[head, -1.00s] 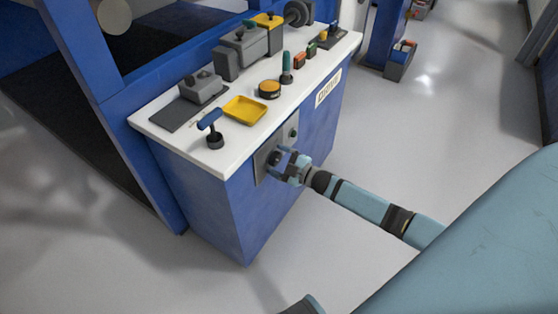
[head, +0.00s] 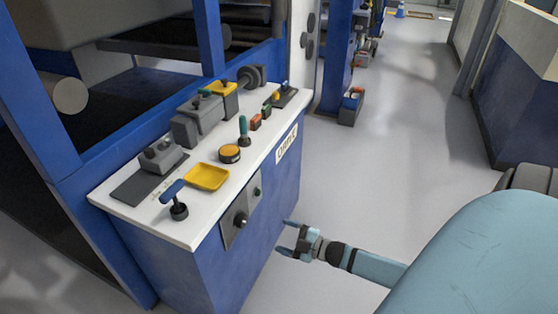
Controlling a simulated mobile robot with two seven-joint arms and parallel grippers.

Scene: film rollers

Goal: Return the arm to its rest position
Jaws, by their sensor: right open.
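My right gripper (head: 289,237) is in the lower middle of the head view. Its fingers are apart with nothing between them. It is to the right of the grey panel (head: 241,218) on the blue cabinet's front, apart from the panel's black knob (head: 241,219). The right forearm runs from the gripper toward the lower right, where a large light-blue part of my arm hides the floor. My left gripper is not in view.
The blue cabinet (head: 172,262) has a white top (head: 207,215) holding a blue-handled lever (head: 177,200), a yellow tray (head: 206,177), an orange button (head: 230,153) and several grey devices. Open grey floor (head: 360,165) lies right of it. A white-and-blue wall block (head: 520,110) stands at the right.

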